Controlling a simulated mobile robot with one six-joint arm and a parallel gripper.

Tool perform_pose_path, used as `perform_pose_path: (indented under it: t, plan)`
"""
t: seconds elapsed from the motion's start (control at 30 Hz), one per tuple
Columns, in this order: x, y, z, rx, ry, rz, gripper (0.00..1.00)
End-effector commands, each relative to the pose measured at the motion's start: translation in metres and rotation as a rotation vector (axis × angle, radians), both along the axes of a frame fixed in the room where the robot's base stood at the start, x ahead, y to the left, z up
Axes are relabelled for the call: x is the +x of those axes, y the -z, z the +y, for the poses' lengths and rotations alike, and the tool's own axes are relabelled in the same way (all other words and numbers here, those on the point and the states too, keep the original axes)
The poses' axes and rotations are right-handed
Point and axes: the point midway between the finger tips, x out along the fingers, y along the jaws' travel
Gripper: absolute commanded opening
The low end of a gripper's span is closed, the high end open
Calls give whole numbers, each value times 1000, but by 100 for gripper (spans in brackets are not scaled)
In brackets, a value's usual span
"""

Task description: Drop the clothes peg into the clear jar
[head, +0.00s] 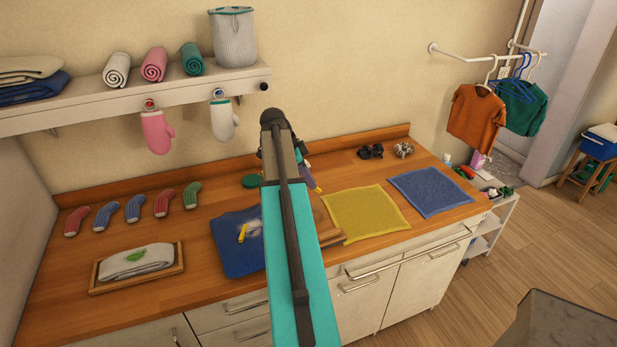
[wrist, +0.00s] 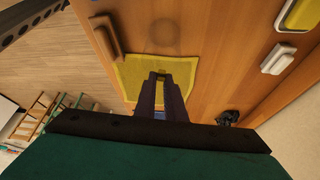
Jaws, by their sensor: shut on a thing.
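My gripper (wrist: 160,76) shows in the wrist view as dark fingers close together, above the yellow cloth (wrist: 140,70). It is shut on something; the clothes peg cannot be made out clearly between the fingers. In the head view my arm hides most of the gripper, and a small yellow tip (head: 317,189) shows just right of the arm. A faint round, see-through outline, perhaps the clear jar (wrist: 175,38), stands on the wood past the fingertips in the wrist view. I cannot make out the jar in the head view, where my arm covers that part of the counter.
A blue cloth (head: 240,260) lies left of my arm, with a yellow thing on it. A wooden tray (head: 170,280) holds a folded cloth. Black clips (head: 370,151) lie near the back. Several socks lie at left. A shelf (head: 150,101) with hanging mitts runs above.

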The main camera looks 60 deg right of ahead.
Motion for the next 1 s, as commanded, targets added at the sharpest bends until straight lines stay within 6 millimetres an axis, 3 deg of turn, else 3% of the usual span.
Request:
perform_pose_path:
  t: [0.47,0.5,0.6,1.0]
  plan:
    - [0,8,0,0,-1,0,0]
    - [0,8,0,0,-1,0,13]
    - [1,8,1,0,-1,0,30]
    - [1,6,1,0,-1,0,31]
